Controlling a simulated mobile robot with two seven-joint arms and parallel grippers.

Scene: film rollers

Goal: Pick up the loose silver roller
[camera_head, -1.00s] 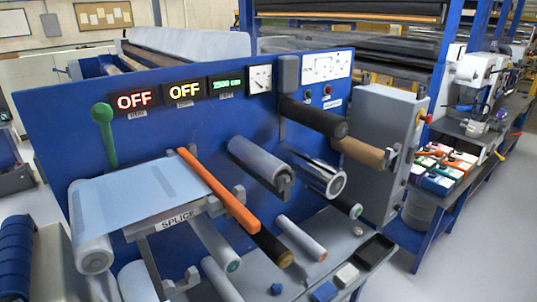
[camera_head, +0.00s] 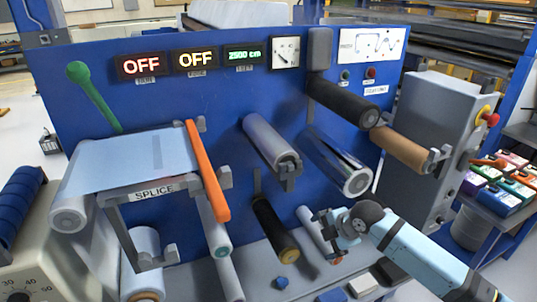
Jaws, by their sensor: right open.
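A pale silver-grey roller (camera_head: 307,219) sits low at the front of the blue panel, over the grey bench. Its near end is partly hidden by my right gripper. I cannot tell whether it rests on the bench or is held at its far end. A shiny chrome roller (camera_head: 336,160) sits higher up, below the black roller. My right gripper (camera_head: 327,238) is open, with its fingers at the near end of the pale roller; I cannot tell whether they touch it. My left gripper is not in view.
A black roller with a yellowish end (camera_head: 273,228) is left of the pale roller. A grey roller (camera_head: 267,138) and a brown roller (camera_head: 401,147) are above. An orange bar (camera_head: 207,170) crosses the splice table (camera_head: 150,190). A small blue piece (camera_head: 281,282) lies on the bench.

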